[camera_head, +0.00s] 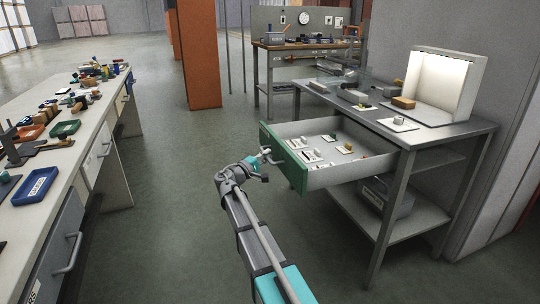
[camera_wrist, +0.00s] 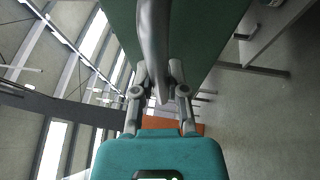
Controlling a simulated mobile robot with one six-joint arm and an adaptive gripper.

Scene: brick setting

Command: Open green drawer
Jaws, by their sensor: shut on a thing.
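The green drawer (camera_head: 285,158) is pulled well out from under the metal table at the right in the head view. Its green front faces my arm, and several small items lie inside on its light floor. My gripper (camera_head: 265,157) is at the drawer front, shut on the handle. In the wrist view the grey bar handle (camera_wrist: 153,45) runs between the fingers of my gripper (camera_wrist: 160,80), with the green drawer front (camera_wrist: 205,30) behind it. The fingertips are partly hidden by the handle.
The metal table (camera_head: 455,134) carries a lit white box (camera_head: 447,85) and small parts. A long workbench (camera_head: 75,150) with trays and tools stands at the left. An orange pillar (camera_head: 198,60) rises behind. The floor between the benches is clear.

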